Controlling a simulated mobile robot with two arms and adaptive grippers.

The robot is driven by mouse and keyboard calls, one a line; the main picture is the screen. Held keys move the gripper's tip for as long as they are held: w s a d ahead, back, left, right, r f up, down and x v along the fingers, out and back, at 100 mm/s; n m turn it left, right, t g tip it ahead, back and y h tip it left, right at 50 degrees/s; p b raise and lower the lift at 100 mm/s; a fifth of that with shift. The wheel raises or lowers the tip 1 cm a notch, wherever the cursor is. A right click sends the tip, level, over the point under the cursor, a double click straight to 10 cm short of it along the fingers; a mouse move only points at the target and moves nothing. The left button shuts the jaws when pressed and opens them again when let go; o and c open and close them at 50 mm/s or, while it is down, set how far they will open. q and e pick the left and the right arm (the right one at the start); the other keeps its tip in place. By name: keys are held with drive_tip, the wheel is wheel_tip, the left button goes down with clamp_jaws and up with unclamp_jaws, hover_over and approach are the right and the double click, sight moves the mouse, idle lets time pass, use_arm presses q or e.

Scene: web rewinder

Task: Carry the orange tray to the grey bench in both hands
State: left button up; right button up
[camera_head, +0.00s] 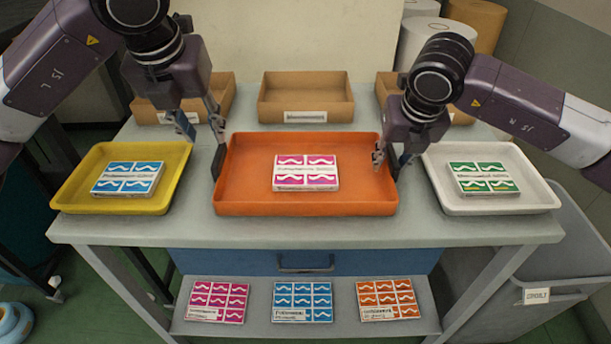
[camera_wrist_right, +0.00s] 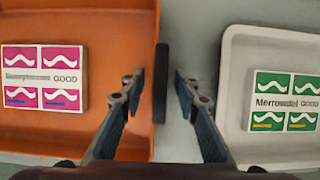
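The orange tray (camera_head: 305,208) lies flat in the middle of a grey bench-like table (camera_head: 310,235), with a pink-and-white box (camera_head: 307,172) in it. A dark upright handle (camera_wrist_right: 162,82) shows on the tray's right side in the right wrist view. My right gripper (camera_head: 391,163) is open, one finger on each side of that handle, with visible gaps; it also shows in the right wrist view (camera_wrist_right: 159,85). My left gripper (camera_head: 203,130) is open at the tray's left side, near the dark left handle (camera_head: 218,162). I cannot tell if it touches.
A yellow tray (camera_head: 75,187) with a blue box stands left, a white tray (camera_head: 500,206) with a green box right. Cardboard bins (camera_head: 305,92) line the back. A lower shelf (camera_head: 345,327) holds several boxes. A grey bin (camera_head: 560,250) stands at right.

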drive_tip(key=v, duration=1.2)
drive_tip(key=shift+s, duration=0.1)
